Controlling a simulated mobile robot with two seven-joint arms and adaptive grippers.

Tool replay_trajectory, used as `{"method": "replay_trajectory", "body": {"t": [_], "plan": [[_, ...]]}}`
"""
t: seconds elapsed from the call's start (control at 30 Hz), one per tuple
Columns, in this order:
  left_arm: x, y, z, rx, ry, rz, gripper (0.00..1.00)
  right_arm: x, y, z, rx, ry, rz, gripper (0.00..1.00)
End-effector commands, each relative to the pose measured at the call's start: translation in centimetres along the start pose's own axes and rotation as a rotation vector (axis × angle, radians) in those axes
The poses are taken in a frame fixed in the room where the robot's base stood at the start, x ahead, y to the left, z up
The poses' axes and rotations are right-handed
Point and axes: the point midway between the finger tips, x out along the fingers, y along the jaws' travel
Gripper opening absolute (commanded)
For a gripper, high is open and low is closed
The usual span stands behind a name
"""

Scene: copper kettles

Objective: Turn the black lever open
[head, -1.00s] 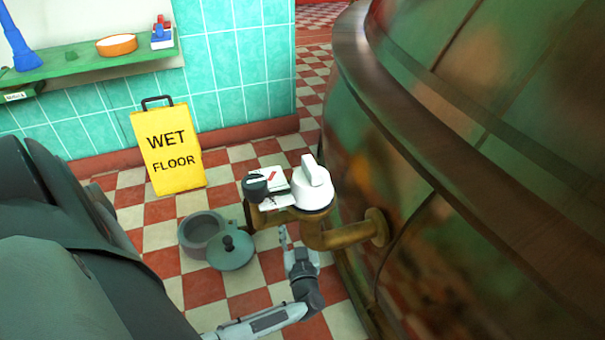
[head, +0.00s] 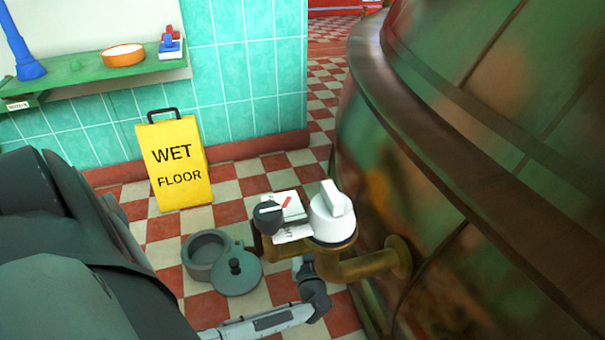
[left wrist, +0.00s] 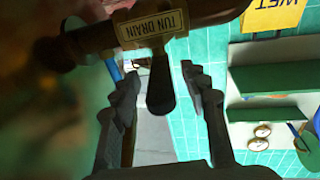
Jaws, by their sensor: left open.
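The black lever (left wrist: 160,90) shows in the left wrist view, joined to a brown pipe with a label reading TUN DRAIN (left wrist: 145,28), upside down there. My left gripper (left wrist: 158,75) is open, with one finger on each side of the lever and visible gaps between. In the head view my left gripper (head: 304,266) is low beside the brass pipe (head: 345,268), its fingertips hidden. A dark rounded piece (head: 268,214) stands by the pipe assembly; I cannot tell if it is the same lever. My right gripper is not in view.
A white valve handle (head: 331,212) and a white card (head: 287,206) sit above the pipe. The big copper vessel (head: 450,200) fills the right. A grey pot (head: 205,256) with its lid (head: 236,276) and a yellow wet-floor sign (head: 175,165) stand on the floor at left.

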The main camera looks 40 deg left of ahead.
Motion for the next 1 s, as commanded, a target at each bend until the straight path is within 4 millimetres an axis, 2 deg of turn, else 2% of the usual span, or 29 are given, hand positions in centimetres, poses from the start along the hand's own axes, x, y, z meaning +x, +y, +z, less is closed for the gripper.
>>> {"method": "replay_trajectory", "body": {"t": [0.13,0.5,1.0], "plan": [[0.01,0.01,-0.03,0.0,0.0,0.0,0.45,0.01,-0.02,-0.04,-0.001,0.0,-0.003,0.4],[0.01,0.01,-0.01,0.0,0.0,0.0,0.0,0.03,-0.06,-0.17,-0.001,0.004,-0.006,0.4],[0.01,-0.4,-0.23,0.002,-0.001,0.032,0.0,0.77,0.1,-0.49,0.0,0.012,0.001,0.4]]}}
